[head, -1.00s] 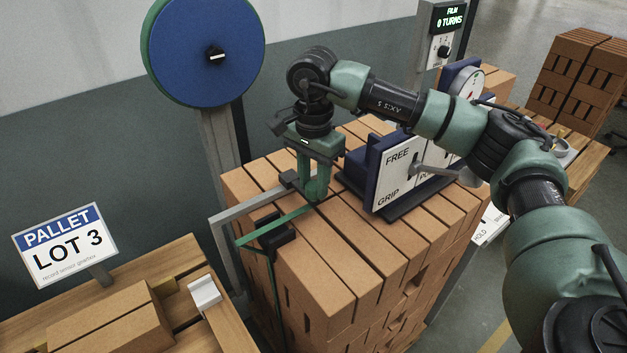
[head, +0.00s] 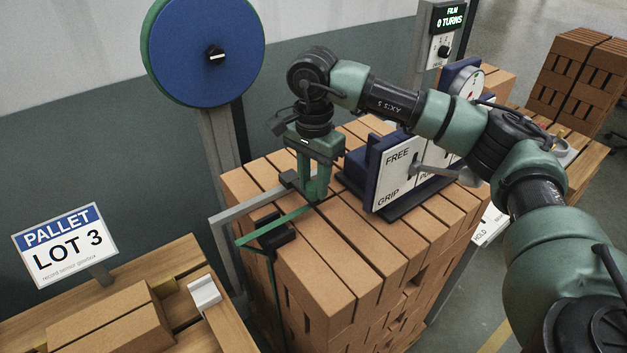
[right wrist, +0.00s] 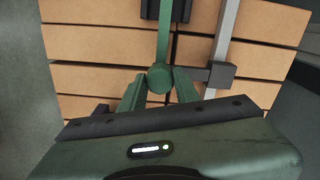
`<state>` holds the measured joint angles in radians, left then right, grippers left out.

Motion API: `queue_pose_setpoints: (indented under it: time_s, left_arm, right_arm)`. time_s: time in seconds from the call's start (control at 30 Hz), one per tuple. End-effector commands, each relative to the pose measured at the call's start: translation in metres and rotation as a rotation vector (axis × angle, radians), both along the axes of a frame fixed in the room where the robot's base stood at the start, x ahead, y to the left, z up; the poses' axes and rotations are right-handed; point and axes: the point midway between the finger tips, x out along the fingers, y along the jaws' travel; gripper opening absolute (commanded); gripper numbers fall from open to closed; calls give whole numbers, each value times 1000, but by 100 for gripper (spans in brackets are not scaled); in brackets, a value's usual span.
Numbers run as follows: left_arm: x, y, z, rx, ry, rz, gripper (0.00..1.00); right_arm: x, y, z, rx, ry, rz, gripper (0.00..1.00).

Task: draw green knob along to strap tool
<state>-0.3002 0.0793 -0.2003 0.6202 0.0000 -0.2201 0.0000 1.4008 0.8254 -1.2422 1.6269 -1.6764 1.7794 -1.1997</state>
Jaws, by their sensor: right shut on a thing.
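The green knob (right wrist: 160,77) shows in the right wrist view, at the end of a green strap (right wrist: 163,40). My right gripper (right wrist: 160,92) is shut on it, one finger on each side. In the head view my right gripper (head: 316,194) points down at the top of the brick stack, left of the strap tool, and mostly hides the knob. The green strap (head: 272,226) runs along the stack top from the front left edge to the gripper. The strap tool (head: 390,172) is a blue and white unit marked FREE and GRIP, with a grey lever. My left gripper is out of view.
The brick stack (head: 345,270) carries the strap tool. A blue reel (head: 205,50) stands behind.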

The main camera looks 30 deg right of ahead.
Motion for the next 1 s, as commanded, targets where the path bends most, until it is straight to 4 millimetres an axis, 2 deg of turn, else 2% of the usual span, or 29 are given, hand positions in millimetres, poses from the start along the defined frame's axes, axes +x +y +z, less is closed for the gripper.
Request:
queue_pose_setpoints:
  time_s: [0.27,0.37,0.6,0.7,1.0]
  left_arm:
    - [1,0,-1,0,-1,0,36]
    - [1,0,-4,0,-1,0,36]
    - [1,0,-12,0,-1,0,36]
    - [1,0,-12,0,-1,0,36]
    - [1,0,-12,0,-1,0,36]
  right_arm:
    - [1,-2,1,1,-2,-1,0]
    - [3,-15,-1,1,-3,-6,0]
    - [11,-70,1,2,-4,-8,0]
    - [13,-84,1,1,-4,-4,0]
    - [14,-91,2,-2,-5,-3,0]
